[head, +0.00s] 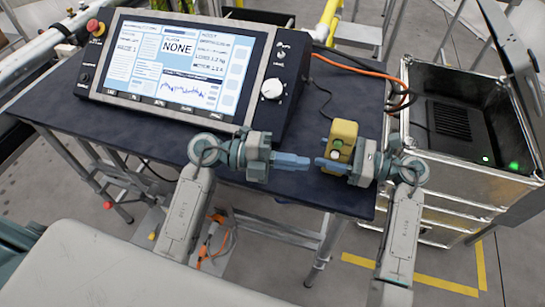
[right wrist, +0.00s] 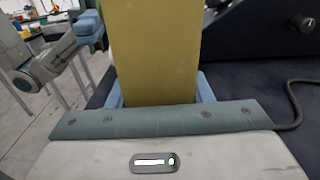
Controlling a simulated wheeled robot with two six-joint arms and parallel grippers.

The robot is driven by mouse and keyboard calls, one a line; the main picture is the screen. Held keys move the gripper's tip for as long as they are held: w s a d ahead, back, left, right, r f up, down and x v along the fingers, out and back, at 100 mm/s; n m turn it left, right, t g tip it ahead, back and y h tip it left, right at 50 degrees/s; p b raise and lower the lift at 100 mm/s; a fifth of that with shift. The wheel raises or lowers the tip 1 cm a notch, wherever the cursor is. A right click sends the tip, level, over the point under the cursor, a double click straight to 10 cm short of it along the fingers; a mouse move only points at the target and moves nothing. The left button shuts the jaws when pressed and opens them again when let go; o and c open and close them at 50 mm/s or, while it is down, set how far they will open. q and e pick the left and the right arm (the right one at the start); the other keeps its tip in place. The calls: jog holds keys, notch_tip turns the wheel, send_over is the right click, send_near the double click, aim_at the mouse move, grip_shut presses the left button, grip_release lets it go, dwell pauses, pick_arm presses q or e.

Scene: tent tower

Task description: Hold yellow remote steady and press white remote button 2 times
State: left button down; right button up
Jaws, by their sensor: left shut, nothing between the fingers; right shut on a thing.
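The yellow remote (head: 345,132) stands upright above the dark table, and its yellow body fills the middle of the right wrist view (right wrist: 152,50). My left gripper (head: 308,162) is shut and empty. Its blue fingertips point right, toward the remote's button side, slightly below the white button and apparently short of it. It also shows in the right wrist view (right wrist: 88,25), left of the remote.
A dark table (head: 225,180) lies beneath both grippers. A console with a lit screen (head: 180,62) and a white knob (head: 272,88) stands at its back. An open metal case (head: 465,125) stands to the right. Orange and black cables (head: 370,72) run behind the remote.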

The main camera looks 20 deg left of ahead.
pick_arm(q)
jog(key=shift+s+a+r, duration=0.1)
jog(key=shift+s+a, duration=0.15)
jog(key=shift+a, duration=1.05)
jog(key=shift+s+a, duration=0.2)
jog(key=shift+a, duration=1.05)
pick_arm(e)
jog(key=o, duration=1.3)
jog(key=shift+r, duration=0.1)
jog(key=shift+c, duration=0.2)
